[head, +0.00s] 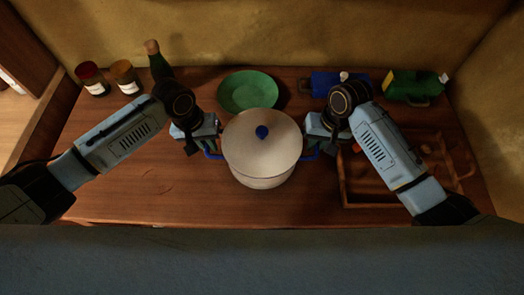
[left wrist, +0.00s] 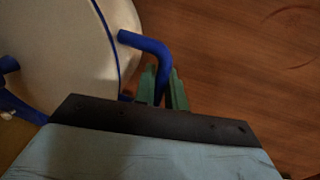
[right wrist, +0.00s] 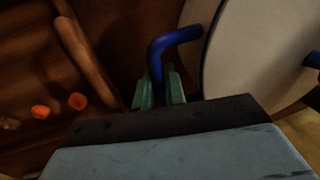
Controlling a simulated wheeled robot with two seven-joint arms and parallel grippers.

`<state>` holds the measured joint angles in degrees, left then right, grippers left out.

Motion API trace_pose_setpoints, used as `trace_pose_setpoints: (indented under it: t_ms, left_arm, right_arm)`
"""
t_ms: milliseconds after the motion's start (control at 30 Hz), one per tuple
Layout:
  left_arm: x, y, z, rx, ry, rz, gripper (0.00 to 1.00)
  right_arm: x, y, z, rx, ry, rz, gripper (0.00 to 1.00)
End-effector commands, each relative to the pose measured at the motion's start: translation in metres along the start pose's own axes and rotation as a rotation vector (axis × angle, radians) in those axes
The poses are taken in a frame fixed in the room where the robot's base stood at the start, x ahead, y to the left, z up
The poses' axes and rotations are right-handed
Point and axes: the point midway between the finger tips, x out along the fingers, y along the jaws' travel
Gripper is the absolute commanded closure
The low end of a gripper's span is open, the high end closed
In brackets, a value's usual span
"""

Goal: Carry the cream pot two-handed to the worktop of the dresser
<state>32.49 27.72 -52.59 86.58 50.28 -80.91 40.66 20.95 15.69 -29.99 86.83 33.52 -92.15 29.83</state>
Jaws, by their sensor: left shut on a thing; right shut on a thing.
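The cream pot (head: 262,165) with its lid, blue lid knob and blue side handles is upright in the middle of the head view, over the wooden worktop (head: 140,195). My left gripper (head: 209,150) is shut on the pot's left blue handle; the left wrist view shows that handle (left wrist: 158,58) between the green fingers. My right gripper (head: 315,150) is shut on the right blue handle, which the right wrist view shows between the fingers (right wrist: 160,88). I cannot tell whether the pot's base touches the worktop.
A green plate (head: 247,91) lies behind the pot. A wooden tray (head: 385,199) with small orange things is at the right. Blue (head: 325,82) and green (head: 412,86) items lie back right. The front left is clear.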

Motion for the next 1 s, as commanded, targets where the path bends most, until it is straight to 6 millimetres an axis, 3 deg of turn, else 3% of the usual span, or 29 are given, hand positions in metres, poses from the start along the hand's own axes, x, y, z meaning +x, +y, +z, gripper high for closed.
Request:
trace_pose_setpoints:
  t_ms: [467, 1000]
  left_arm:
    - [-0.008, 0.0, -0.002, -0.002, 0.004, -0.002, 1.0]
    - [-0.046, 0.008, -0.001, -0.002, 0.003, -0.002, 1.0]
  right_arm:
    - [-0.008, -0.001, -0.002, 0.001, 0.005, 0.001, 1.0]
    - [-0.046, -0.008, -0.002, 0.001, 0.004, 0.002, 1.0]
